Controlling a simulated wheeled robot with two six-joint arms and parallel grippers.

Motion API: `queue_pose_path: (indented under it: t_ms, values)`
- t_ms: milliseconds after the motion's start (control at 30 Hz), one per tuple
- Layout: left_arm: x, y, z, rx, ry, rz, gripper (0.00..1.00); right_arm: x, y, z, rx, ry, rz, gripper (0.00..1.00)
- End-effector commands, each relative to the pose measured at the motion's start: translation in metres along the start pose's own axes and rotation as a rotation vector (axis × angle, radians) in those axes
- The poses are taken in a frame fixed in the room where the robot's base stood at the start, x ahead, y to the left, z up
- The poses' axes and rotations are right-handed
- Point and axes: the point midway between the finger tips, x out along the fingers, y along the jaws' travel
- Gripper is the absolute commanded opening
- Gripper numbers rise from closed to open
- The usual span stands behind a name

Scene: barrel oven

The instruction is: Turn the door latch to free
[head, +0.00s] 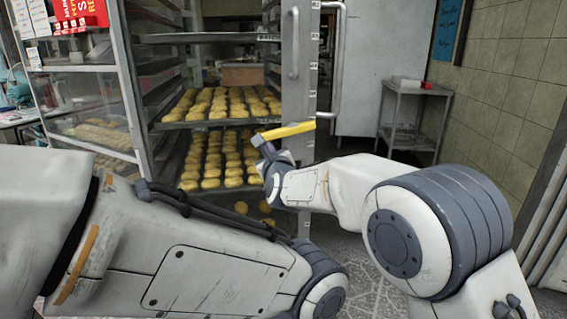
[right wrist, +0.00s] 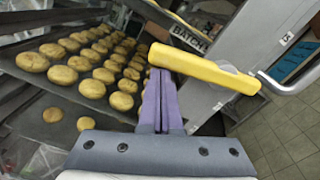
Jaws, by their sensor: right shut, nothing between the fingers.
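The door latch is a yellow bar (head: 288,131) on the edge of the tall rack's door frame. In the head view it lies nearly level, its right end slightly higher. In the right wrist view the yellow bar (right wrist: 205,68) crosses just beyond my fingertips, sloping down to the right. My right gripper (head: 261,143) is shut and empty, just below the latch's left end. Its purple fingers (right wrist: 162,82) are together and reach up to the bar; I cannot tell whether they touch it. My left arm shows, but its gripper is out of view.
Trays of round buns (head: 222,104) fill the rack to the left of the latch. A metal door handle (head: 294,42) stands above it. A small grey side table (head: 413,92) stands by the tiled wall at right. Patterned floor is open below.

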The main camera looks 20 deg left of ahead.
Motion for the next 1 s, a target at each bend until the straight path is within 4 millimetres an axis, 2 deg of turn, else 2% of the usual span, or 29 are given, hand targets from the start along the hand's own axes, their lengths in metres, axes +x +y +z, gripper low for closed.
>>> queue_pose_path:
  t_ms: [33,300,1000]
  values:
    - [0.008,-0.001,0.001,0.000,0.000,0.000,0.50,0.000,0.002,0.000,0.032,-0.003,0.000,0.00]
    - [0.021,-0.002,0.001,0.000,0.000,0.000,0.50,0.000,0.000,0.010,0.150,-0.001,0.002,0.00]
    - [0.025,-0.002,0.001,0.000,0.000,0.000,0.50,0.000,-0.001,0.014,0.190,0.001,0.002,0.00]
